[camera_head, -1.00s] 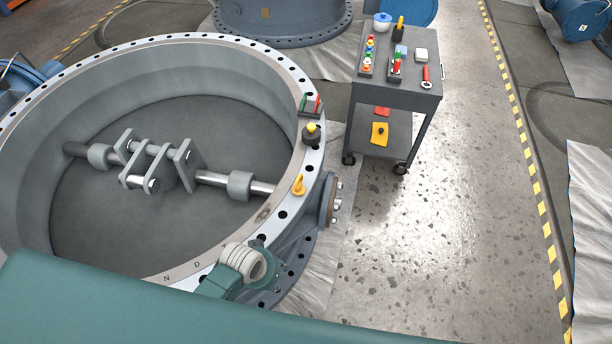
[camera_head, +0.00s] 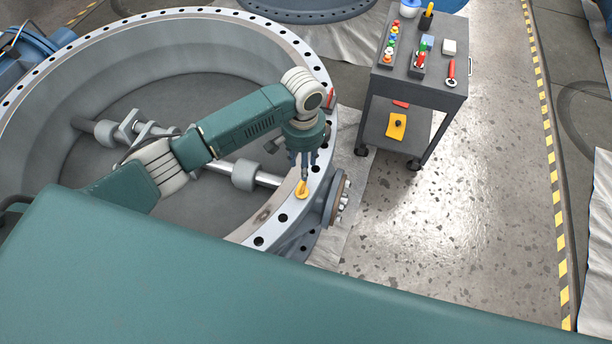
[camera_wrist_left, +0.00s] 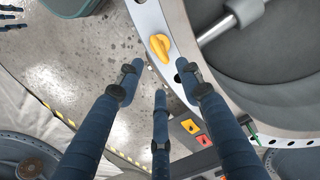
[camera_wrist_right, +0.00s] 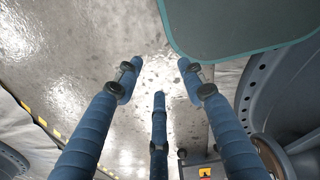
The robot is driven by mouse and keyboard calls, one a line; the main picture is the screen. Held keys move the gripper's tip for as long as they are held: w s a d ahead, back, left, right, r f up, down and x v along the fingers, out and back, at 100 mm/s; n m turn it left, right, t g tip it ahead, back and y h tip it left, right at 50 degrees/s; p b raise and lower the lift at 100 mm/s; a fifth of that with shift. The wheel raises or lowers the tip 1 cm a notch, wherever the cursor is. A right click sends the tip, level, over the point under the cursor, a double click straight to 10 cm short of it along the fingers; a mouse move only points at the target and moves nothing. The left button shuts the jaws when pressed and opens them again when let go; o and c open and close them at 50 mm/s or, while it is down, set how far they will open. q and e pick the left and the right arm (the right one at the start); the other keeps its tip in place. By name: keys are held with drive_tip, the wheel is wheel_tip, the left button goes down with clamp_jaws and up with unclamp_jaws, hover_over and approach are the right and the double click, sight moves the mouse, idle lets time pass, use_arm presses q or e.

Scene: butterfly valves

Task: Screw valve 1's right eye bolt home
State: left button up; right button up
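The yellow eye bolt (camera_head: 302,190) stands in the flange rim of the large valve (camera_head: 262,228), on its right side. In the left wrist view the eye bolt (camera_wrist_left: 160,47) shows beyond the fingertips, its ring seen from above. Its thread is hidden. My left gripper (camera_head: 304,172) points down just above the bolt. In its wrist view the fingers (camera_wrist_left: 160,88) are spread, with nothing between them; I cannot tell whether they touch the bolt. My right gripper (camera_wrist_right: 160,85) is open and empty over the floor, out of the head view.
Inside the valve, a shaft (camera_head: 268,178) with brackets crosses the bore. A dark tool cart (camera_head: 425,92) with small parts on top stands to the right. A red object (camera_head: 330,97) lies on the rim behind my left gripper. The floor (camera_head: 440,220) on the right is clear.

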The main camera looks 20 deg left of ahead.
use_arm(q)
hover_over(302, 188)
drive_tip(key=w, duration=0.2)
drive_tip(key=f, duration=0.4)
drive_tip(key=shift+s+f, duration=0.25)
drive_tip(key=shift+f, duration=0.15)
wheel_tip(302, 188, down, 4)
drive_tip(key=shift+f+p, duration=0.1)
drive_tip(key=shift+p, duration=0.2)
drive_tip(key=shift+w+f, duration=0.1)
drive_tip(key=shift+f, duration=0.45)
use_arm(e)
drive_tip(key=shift+s+a+r, duration=0.3)
drive_tip(key=shift+s+a, duration=0.1)
drive_tip(key=shift+s, duration=0.05)
use_arm(q)
clamp_jaws()
use_arm(e)
drive_tip(key=shift+s+d, duration=0.2)
drive_tip(key=shift+d, duration=0.1)
